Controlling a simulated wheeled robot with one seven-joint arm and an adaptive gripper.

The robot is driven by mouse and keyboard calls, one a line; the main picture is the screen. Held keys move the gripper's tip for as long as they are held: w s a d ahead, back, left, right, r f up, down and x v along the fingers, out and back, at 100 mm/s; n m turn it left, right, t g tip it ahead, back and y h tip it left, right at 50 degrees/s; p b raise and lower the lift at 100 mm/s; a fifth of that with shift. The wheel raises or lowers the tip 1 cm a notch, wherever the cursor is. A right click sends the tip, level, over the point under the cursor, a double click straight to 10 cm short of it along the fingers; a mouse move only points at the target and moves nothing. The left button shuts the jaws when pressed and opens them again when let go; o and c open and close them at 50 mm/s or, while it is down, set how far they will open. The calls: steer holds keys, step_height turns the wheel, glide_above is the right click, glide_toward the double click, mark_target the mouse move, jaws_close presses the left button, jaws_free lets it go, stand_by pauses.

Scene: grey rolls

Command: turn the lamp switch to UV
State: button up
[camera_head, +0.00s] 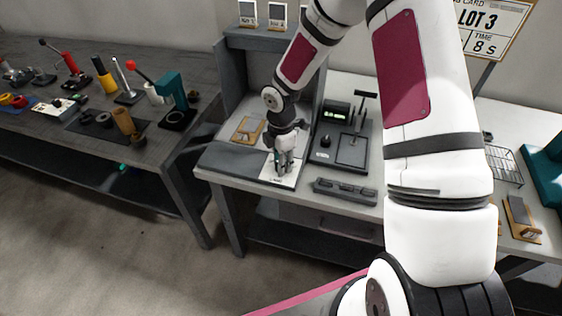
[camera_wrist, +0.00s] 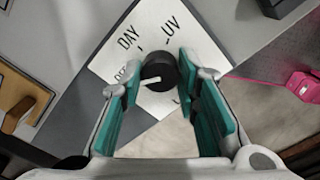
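The lamp switch is a round black knob (camera_wrist: 161,66) on a white plate (camera_wrist: 104,67), seen in the wrist view. The plate carries the labels DAY and UV, and another label partly hidden by the left finger. A white pointer line on the knob points to the left in the picture, toward the partly hidden label, not toward UV. My gripper (camera_wrist: 157,78) has its teal-padded fingers open on either side of the knob. A gap shows on the left; contact on the right is unclear. In the head view my gripper (camera_head: 283,165) is low over the plate (camera_head: 292,179).
A dark device with a lever (camera_head: 345,140) stands right of the plate, and a dark bar (camera_head: 345,191) lies at the bench front. A wooden-framed piece (camera_head: 248,130) lies behind left. Another bench (camera_head: 60,130) with tools is at left.

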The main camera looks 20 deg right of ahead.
steer(key=shift+c, duration=1)
steer(key=m, duration=0.6)
steer(key=shift+m+b, duration=0.3)
steer(key=m, duration=0.3)
steer(key=shift+m, duration=0.3)
steer(key=m, duration=0.3)
steer(key=shift+m+b, duration=0.4)
steer(key=m, duration=0.5)
steer(key=shift+m+b, duration=0.3)
steer(key=shift+m, duration=2.1)
